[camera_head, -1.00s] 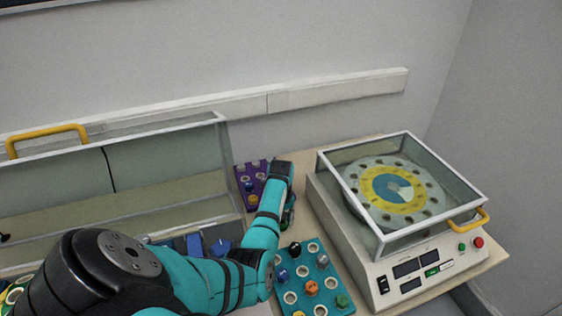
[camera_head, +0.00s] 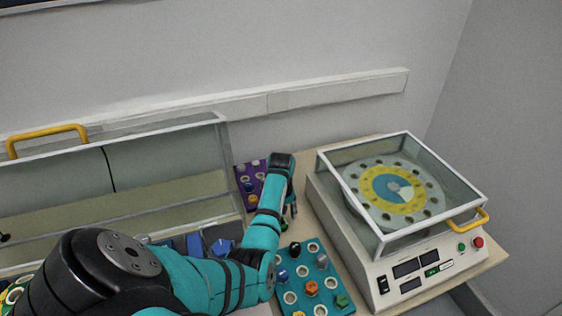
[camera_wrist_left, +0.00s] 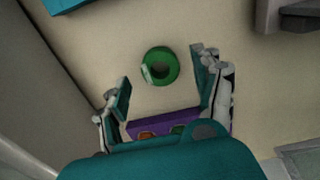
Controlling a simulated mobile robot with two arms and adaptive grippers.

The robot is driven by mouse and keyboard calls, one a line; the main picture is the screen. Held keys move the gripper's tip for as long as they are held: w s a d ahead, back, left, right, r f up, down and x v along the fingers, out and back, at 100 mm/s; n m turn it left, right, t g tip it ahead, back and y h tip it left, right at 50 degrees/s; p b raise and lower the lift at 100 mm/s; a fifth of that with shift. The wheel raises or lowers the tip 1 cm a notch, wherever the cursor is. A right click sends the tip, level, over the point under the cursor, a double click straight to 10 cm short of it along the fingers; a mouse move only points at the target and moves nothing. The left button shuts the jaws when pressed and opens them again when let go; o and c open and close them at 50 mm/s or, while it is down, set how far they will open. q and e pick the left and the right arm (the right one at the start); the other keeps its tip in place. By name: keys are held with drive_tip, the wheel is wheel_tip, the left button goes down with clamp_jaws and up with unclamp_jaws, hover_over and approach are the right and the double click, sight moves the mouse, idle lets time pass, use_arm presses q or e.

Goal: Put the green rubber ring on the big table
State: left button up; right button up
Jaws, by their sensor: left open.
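The green rubber ring (camera_wrist_left: 162,52) lies flat on the bare beige table top in the left wrist view. The big table (camera_head: 309,228) shows between the trays and the machine in the head view. My left gripper (camera_wrist_left: 164,84) is open, with its two fingers on either side of the ring and apart from it. In the head view my left gripper (camera_head: 288,208) points down over the table between the purple and teal trays; a small bit of green shows beneath it. My right gripper is not in view.
A teal tray (camera_head: 326,270) with several coloured pieces stands in front. A purple tray (camera_head: 243,171) stands behind the gripper. A white machine (camera_head: 343,235) with a clear-sided cover (camera_head: 400,137) is close on the right. A larger glass-sided case (camera_head: 165,165) stands left.

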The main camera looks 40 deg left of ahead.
use_arm(q)
wheel_tip(320, 180, up, 10)
drive_tip(key=shift+f+b, duration=0.15)
drive_tip(key=shift+b, duration=0.2)
idle(0.4)
